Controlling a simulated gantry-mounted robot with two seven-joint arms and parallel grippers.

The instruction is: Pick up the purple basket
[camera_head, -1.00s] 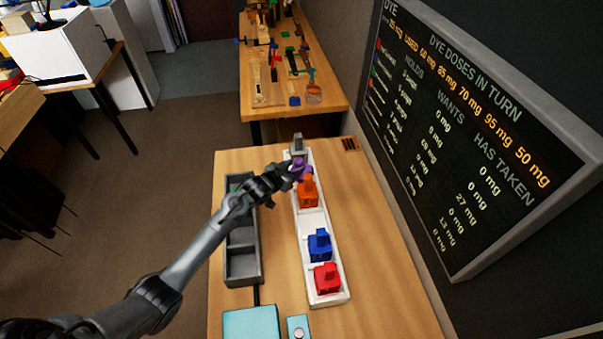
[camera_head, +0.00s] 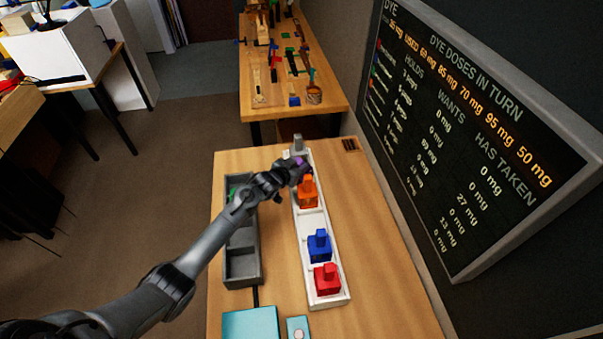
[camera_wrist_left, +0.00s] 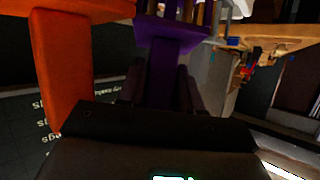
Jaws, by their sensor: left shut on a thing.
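The purple basket (camera_head: 301,162) is at the far end of the white tray (camera_head: 333,270), mostly hidden behind my left gripper (camera_head: 292,172) in the head view. In the left wrist view the purple basket (camera_wrist_left: 168,45) has its upright purple part between the two dark fingers of my left gripper (camera_wrist_left: 160,88), which is shut on it. I cannot tell whether the basket is clear of the tray. My right gripper is not in view.
An orange basket (camera_head: 308,193) stands close beside the purple one and shows large in the left wrist view (camera_wrist_left: 65,60). Blue (camera_head: 319,247) and red (camera_head: 326,280) baskets sit nearer in the tray. A grey divided box (camera_head: 242,265) lies left.

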